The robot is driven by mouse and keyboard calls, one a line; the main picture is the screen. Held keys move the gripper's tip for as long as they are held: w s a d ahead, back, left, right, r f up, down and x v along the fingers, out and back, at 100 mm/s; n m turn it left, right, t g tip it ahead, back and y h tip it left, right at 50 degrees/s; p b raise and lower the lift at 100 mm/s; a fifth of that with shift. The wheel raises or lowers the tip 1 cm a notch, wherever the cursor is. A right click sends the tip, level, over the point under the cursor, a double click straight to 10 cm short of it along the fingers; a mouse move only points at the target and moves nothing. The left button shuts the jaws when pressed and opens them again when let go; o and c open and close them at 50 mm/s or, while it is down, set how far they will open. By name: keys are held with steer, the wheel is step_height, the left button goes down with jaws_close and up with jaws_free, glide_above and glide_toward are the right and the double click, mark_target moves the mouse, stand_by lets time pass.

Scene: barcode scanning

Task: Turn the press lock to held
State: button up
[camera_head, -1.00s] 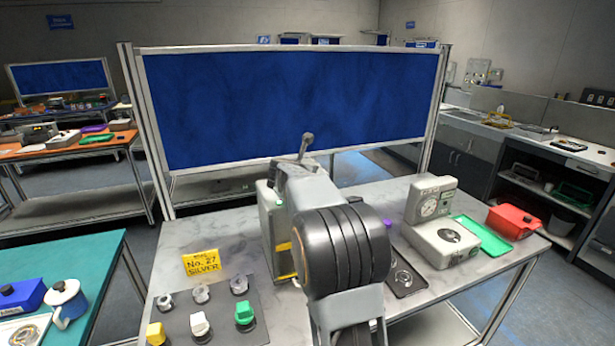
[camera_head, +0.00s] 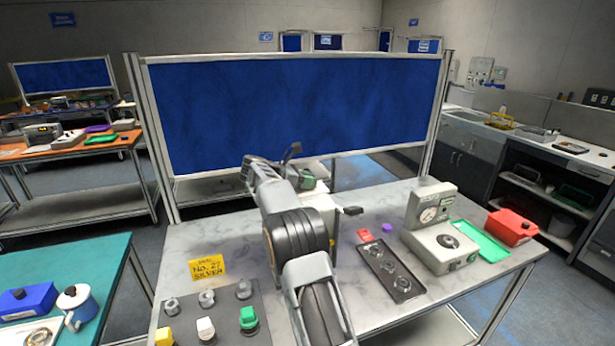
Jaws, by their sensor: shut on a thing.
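A pale, boxy device (camera_head: 324,203), which looks like the press, stands at the middle of the table behind my arm. My arm hides most of it. A short black handle (camera_head: 349,210) sticks out to the right of it. A grey-green part (camera_head: 308,178) shows above the box, and a dark lever (camera_head: 291,152) rises beside my arm's upper end. I cannot tell which of these is the lock or how it is set. My gripper's fingers and whatever is between them are hidden behind my arm.
A yellow sign (camera_head: 208,268) and a dark panel of knobs (camera_head: 180,322) lie left. A black tray (camera_head: 388,270), a grey dial device (camera_head: 440,247), a green tray (camera_head: 482,240) and a red box (camera_head: 512,227) stand right. A blue board (camera_head: 290,105) closes the back.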

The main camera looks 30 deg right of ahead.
steer(key=shift+r+m+g+p, duration=0.15)
steer(key=shift+m+g+p, duration=0.25)
steer(key=shift+g, duration=0.1)
steer(key=o, duration=0.6)
steer(key=v, duration=1.2)
steer(key=shift+w+d+r, duration=0.1)
steer(key=shift+v, duration=0.85)
